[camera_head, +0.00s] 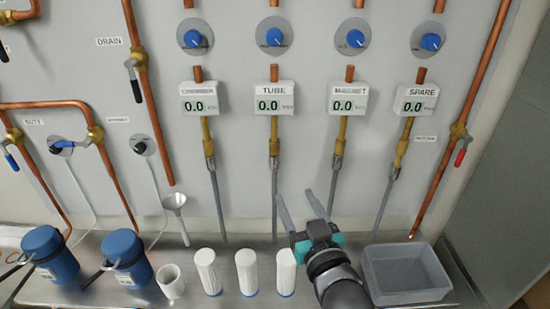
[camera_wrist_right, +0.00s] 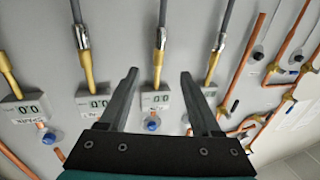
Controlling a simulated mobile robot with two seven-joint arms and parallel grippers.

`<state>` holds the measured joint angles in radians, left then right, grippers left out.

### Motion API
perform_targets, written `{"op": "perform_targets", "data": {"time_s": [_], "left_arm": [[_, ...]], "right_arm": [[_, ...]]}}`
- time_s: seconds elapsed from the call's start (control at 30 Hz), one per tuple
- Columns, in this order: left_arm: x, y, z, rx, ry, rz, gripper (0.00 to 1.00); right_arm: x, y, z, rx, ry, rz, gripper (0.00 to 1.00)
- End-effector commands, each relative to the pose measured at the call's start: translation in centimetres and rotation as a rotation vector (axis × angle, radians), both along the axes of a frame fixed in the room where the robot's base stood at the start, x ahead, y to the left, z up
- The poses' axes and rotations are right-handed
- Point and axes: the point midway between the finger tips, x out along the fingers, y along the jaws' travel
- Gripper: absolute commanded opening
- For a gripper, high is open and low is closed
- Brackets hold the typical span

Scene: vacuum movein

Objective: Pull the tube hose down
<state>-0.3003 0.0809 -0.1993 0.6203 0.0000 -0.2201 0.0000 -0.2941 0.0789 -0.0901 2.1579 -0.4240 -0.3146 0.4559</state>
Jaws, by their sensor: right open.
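The tube hose (camera_head: 275,190) is a grey hose hanging straight down from the metal and brass fitting under the TUBE display (camera_head: 274,98). Its lower end is near the bench. My right gripper (camera_head: 296,198) is open and empty, in front of the panel, with its fingers pointing up, just right of the tube hose's lower part. In the right wrist view, the panel appears upside down. There the tube hose (camera_wrist_right: 169,10) and its fitting line up with the gap between my open fingers (camera_wrist_right: 160,73), behind them and apart. My left gripper is not in view.
Similar hoses hang under the CHAMBER (camera_head: 216,190), MAGNET (camera_head: 334,185) and SPARE (camera_head: 384,200) displays. White cylinders (camera_head: 246,271), a white cup (camera_head: 171,282) and blue containers (camera_head: 126,257) stand on the bench left of my right arm.

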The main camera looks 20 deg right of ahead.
Motion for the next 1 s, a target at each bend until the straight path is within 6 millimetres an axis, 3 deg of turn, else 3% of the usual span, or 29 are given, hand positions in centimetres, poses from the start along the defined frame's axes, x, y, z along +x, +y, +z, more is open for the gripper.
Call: {"op": "perform_targets", "data": {"time_s": [0.17, 0.8, 1.0], "left_arm": [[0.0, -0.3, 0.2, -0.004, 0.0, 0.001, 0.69], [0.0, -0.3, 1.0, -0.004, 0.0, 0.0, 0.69], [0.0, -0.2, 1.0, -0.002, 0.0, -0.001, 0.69]], "right_arm": [[1.9, 0.0, 0.0, -0.002, 0.0, 0.0, 0.65], [11.9, -0.2, -0.1, -0.003, 0.004, 0.0, 0.65], [13.9, -0.2, -0.2, -0.002, 0.004, 0.0, 0.65]]}}
